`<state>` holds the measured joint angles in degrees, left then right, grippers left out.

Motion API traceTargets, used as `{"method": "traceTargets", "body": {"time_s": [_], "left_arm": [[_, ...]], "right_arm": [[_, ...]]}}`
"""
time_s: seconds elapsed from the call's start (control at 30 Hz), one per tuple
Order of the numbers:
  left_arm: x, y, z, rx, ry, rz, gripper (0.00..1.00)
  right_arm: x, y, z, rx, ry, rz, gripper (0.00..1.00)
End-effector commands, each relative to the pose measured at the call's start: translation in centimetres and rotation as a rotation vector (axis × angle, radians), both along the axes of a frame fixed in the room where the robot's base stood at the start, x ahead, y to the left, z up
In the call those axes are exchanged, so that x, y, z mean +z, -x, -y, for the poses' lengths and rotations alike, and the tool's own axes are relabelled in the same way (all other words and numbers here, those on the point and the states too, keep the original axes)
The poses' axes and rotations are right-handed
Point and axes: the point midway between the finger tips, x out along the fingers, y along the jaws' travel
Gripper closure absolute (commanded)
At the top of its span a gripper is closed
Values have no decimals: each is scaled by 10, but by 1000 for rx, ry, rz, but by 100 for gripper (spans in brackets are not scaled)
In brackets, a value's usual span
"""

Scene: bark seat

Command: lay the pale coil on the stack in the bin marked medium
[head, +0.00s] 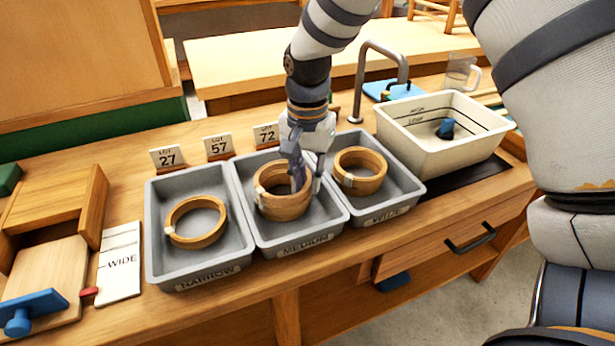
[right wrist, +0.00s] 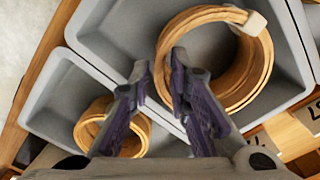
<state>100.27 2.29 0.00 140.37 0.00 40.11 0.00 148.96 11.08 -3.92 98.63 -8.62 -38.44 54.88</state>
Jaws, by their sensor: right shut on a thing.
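The bin marked medium (head: 330,222) is the middle grey bin. Wooden coils (head: 284,208) are stacked in it, the top one pale tan (head: 268,172). My right gripper (head: 307,186) reaches down into this bin and is shut on the right side of the pale coil, with a finger on each side of its wall. In the right wrist view the pale coil (right wrist: 213,18) has a whitish tie, and my fingers (right wrist: 160,78) stand at its near edge. The coil looks level on the stack; whether it touches fully is hard to tell. My left gripper is not in view.
The narrow bin (head: 158,262) at left and the wide bin (head: 404,196) at right each hold coils. Lot cards (head: 219,146) stand behind the bins. A cream basin (head: 445,150) is at the right, with a tap (head: 361,75) behind.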

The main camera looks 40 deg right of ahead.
Motion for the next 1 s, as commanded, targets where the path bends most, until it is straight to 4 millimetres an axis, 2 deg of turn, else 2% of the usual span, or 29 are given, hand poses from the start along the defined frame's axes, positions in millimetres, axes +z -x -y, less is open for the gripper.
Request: {"method": "traceTargets", "body": {"time_s": [0.33, 0.37, 0.43, 0.47, 0.67, 0.73, 1.0], "left_arm": [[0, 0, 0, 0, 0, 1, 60], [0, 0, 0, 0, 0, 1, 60], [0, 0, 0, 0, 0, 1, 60], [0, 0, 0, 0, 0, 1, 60], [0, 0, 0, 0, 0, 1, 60], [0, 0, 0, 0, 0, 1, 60], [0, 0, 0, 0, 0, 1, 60]], "right_arm": [[-6, 0, 0, -1, 0, 1, 100], [-6, 0, 0, -1, 0, 1, 78], [-6, 0, 0, -1, 0, 1, 63], [-6, 0, 0, 0, 0, 1, 60], [-6, 0, 0, 0, -1, 1, 60], [-6, 0, 0, 0, 0, 0, 46], [-6, 0, 0, 0, 0, 0, 46]]}}
